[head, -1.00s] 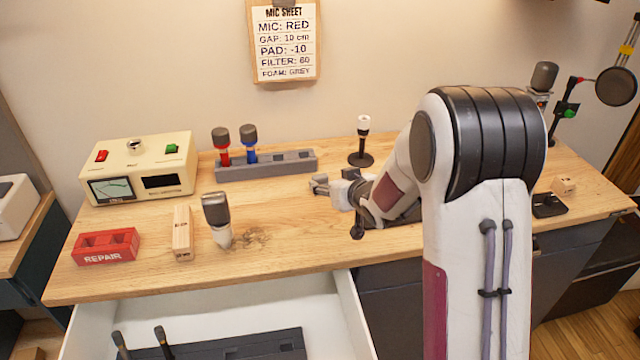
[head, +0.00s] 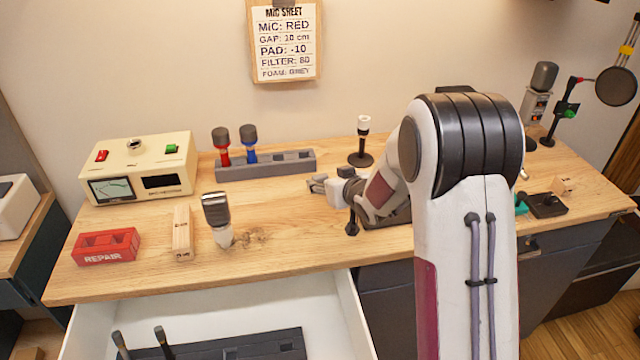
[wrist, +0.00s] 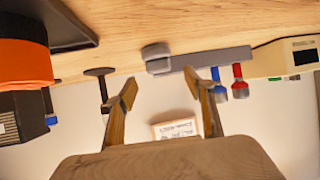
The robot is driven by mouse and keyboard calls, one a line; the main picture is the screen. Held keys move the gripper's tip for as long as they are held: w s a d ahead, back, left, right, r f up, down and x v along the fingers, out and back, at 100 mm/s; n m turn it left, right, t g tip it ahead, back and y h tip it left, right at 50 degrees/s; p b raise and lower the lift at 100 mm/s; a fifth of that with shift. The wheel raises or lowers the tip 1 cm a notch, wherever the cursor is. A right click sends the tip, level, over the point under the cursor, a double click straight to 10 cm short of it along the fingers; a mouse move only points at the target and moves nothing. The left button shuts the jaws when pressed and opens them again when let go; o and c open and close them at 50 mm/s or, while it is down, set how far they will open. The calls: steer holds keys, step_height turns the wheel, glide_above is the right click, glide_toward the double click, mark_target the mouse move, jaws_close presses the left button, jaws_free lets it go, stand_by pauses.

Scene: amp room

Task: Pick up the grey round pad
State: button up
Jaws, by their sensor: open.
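A grey round piece (wrist: 155,52), which looks like the pad, shows in the wrist view by the left end of the grey rack (wrist: 205,59). I cannot clearly pick it out in the head view, where my gripper and arm may cover it. My gripper (head: 317,184) is over the table, just right of and in front of the rack (head: 265,166). In the wrist view my gripper (wrist: 160,84) has its fingers spread and empty, with the round piece apart from them.
A black stand with a white tip (head: 363,145) is behind my gripper. A red-ended and a blue-ended mic (head: 248,140) stand in the rack. The drawer (head: 230,290) below is open. An orange-black object (wrist: 25,62) is close in the wrist view.

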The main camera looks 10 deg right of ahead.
mark_target(322, 178)
steer(key=shift+x, duration=2.6)
steer(key=shift+d, duration=0.1)
steer(key=c, duration=1.2)
